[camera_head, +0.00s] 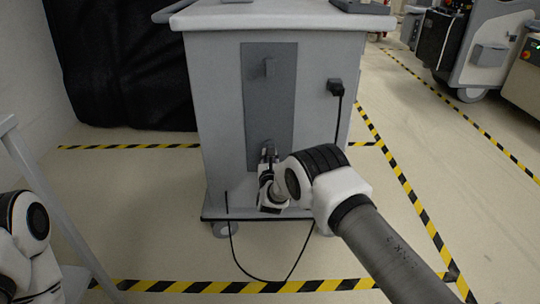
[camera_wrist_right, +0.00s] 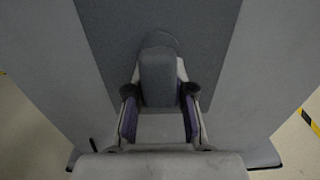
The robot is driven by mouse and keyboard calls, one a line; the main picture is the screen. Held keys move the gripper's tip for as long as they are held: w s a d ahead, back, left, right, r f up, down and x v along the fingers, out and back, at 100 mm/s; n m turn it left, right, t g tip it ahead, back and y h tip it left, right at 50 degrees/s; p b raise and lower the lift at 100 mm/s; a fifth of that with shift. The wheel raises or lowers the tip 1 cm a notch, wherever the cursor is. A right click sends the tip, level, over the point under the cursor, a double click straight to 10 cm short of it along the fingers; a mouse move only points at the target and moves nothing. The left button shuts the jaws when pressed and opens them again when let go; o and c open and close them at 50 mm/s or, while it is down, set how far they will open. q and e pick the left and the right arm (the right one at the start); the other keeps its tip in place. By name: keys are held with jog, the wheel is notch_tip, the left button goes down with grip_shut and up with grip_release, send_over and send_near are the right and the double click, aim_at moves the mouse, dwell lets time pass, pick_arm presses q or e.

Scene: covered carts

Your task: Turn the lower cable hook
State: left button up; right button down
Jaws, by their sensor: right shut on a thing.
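The lower cable hook (camera_wrist_right: 158,75) is a grey rounded block on the dark grey panel of the cart, and it stands upright in the right wrist view. My right gripper (camera_wrist_right: 160,105) has its two purple-padded fingers on either side of the hook and is shut on it. In the head view my right gripper (camera_head: 268,158) is at the panel's lower end and mostly hides the lower hook. The upper cable hook (camera_head: 270,68) sits near the top of the panel (camera_head: 268,105). My left arm shows at the left edge, but its gripper is out of view.
The grey cart (camera_head: 215,100) stands on casters. A black plug (camera_head: 335,86) is in its right side, and a black cable (camera_head: 236,262) loops down to the floor. Yellow-black tape (camera_head: 190,286) marks the floor. A black curtain (camera_head: 120,60) hangs behind left.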

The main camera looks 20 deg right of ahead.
jog(key=shift+f, duration=0.15)
dwell(0.3)
jog(key=c, duration=1.1)
grip_release()
jog(key=shift+o, duration=0.2)
notch_tip(320, 180, up, 10)
jog(key=shift+r, duration=0.1)
